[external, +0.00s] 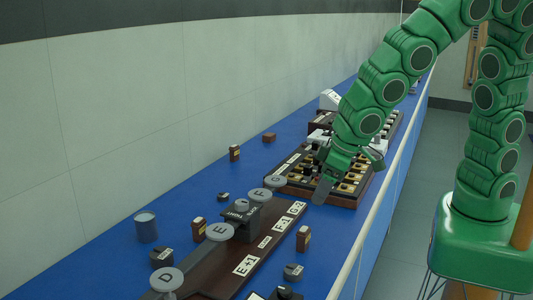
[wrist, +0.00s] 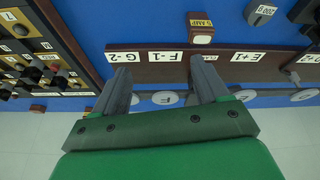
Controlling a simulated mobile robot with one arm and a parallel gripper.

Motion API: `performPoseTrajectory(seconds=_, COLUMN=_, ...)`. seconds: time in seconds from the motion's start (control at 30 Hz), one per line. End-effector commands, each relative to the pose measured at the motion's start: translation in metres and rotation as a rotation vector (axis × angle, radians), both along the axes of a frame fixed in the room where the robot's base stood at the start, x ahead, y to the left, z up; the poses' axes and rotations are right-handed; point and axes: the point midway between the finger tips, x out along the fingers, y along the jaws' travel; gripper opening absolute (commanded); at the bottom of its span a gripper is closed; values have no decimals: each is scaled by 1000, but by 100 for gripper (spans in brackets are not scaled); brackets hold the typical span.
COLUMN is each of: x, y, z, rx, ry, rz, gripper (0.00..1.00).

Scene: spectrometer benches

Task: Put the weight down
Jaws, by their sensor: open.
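My gripper (external: 325,183) is open above the bench, near the front edge of the button panel. In the wrist view its two grey fingers (wrist: 160,72) are spread apart, with no weight visible between them. A small dark grey weight with a white label (external: 293,271) sits on the blue bench near its front edge. What looks like the same weight shows at the top right of the wrist view (wrist: 262,13), labelled 200 g, apart from the fingers. Other small grey labelled pieces, probably weights, stand on the bench behind the board (external: 161,256) (external: 223,196).
A dark brown board (external: 222,268) carries labels and a row of grey lettered discs (external: 219,232). A 5 AMP block (external: 303,238) stands in front of it. The button panel (external: 345,198) lies beyond. A grey cylinder (external: 146,228) stands behind. Blue bench (external: 190,185) lies bare between pieces.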

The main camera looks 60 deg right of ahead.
Motion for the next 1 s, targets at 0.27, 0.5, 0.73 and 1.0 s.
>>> performPoseTrajectory(seconds=0.27, x=-24, y=96, z=-29, rx=43, ry=-85, rz=136, gripper=74)
performPoseTrajectory(seconds=0.5, x=-44, y=144, z=-44, rx=77, ry=-124, rz=208, gripper=74)
performPoseTrajectory(seconds=0.73, x=-44, y=153, z=-50, rx=87, ry=-131, rz=217, gripper=74)
performPoseTrajectory(seconds=1.0, x=-35, y=155, z=-67, rx=84, ry=-128, rz=216, gripper=74)
